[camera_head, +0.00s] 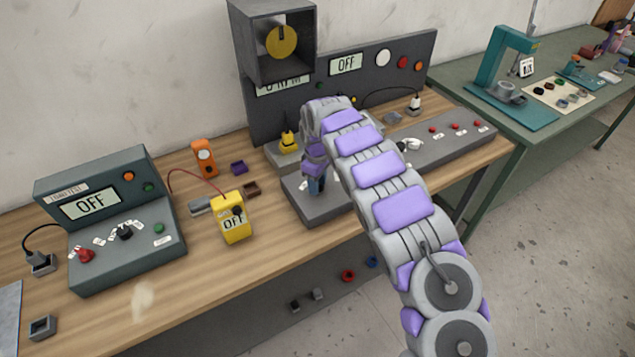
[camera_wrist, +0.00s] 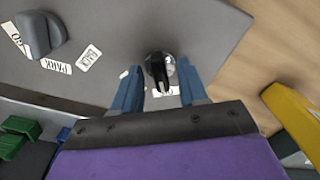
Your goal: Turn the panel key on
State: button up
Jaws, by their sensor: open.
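The panel key, a small dark round fitting with a black upright tab and a metallic side (camera_wrist: 160,70), stands on a grey panel (camera_wrist: 110,25) in the wrist view. My gripper (camera_wrist: 158,88) is open, its two blue fingers one on each side of the key. I cannot tell whether they touch it. A white label under the key is partly covered by it. In the head view my gripper (camera_head: 316,187) points down over the grey panel's front left part (camera_head: 325,212), and the key is hidden there. A display on the upright board (camera_head: 346,64) reads OFF.
A grey knob (camera_wrist: 40,32) with labels around it, one reading PARK, is left of the key. A yellow meter (camera_head: 232,218) stands left of the panel in the head view. A tester box (camera_head: 115,220) reading OFF is farther left. Bare wood (camera_head: 270,245) lies in front.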

grip_shut()
jog(key=shift+r+m+p, duration=0.1)
jog(key=shift+m+p, duration=0.2)
dwell(0.3)
jog(key=shift+s+m+p, duration=0.1)
jog(key=shift+m+p, duration=0.65)
jog(key=shift+m, duration=0.15)
jog(key=m+p, duration=0.1)
jog(key=m, duration=0.1)
jog(key=shift+m, duration=0.4)
jog(key=m+p, duration=0.1)
jog(key=m, duration=0.2)
jog(key=shift+p, duration=0.4)
jog(key=shift+m+p, duration=0.45)
jog(key=shift+m, duration=1.45)
